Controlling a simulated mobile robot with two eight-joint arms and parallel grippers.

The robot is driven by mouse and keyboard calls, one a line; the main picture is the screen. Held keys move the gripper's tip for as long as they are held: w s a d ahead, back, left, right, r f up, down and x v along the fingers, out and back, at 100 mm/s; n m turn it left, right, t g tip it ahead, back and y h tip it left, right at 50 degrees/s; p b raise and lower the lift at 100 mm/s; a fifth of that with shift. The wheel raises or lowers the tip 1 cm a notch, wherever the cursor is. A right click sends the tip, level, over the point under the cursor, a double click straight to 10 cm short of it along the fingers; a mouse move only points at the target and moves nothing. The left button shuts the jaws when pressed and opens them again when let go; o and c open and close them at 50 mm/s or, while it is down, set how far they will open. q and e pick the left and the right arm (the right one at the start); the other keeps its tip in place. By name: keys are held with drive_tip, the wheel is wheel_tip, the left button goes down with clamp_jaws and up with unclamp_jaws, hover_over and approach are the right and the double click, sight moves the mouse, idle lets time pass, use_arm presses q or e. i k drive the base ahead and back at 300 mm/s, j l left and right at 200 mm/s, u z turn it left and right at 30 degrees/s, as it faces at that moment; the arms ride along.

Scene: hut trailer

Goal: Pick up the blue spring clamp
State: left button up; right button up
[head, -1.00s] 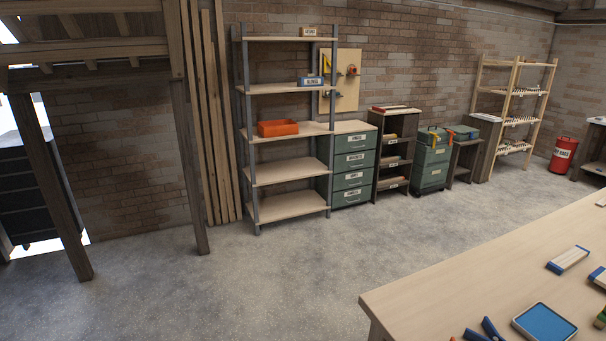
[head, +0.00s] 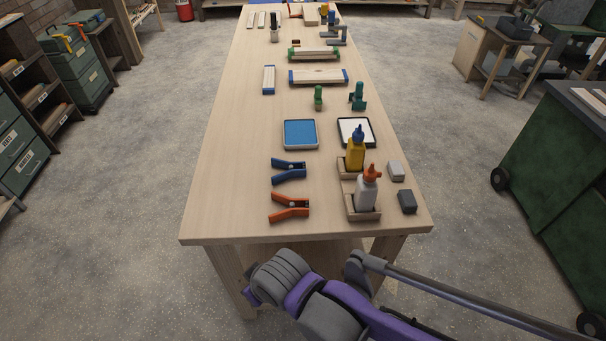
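Nothing touches or covers the blue clamp. Purple and grey links of my arm show at the bottom, below the bench's front edge. I see no gripper fingers in the view.
A blue-topped tray (head: 300,134) lies just beyond the blue clamp. To its right stand a yellow bottle (head: 355,155) and a white bottle with orange cap (head: 367,190) in wooden holders. The bench top left of the clamps is bare. Floor is clear left of the bench.

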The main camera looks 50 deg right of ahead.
sight(290, 173)
drive_tip(key=i+j+z, duration=0.15)
drive_tip(key=z, duration=0.25)
drive_tip(key=i+j+z, duration=0.15)
drive_tip(key=j+z, duration=0.2)
drive_tip(key=i+j+z, duration=0.1)
drive_tip(key=j+z, duration=0.3)
drive_tip(key=i+j+z, duration=0.25)
drive_tip(key=z, duration=0.2)
drive_tip(key=i+j+z, duration=0.2)
drive_tip(key=j+z, duration=0.25)
drive_tip(key=i+j+z, duration=0.15)
drive_tip(key=i+j, duration=0.15)
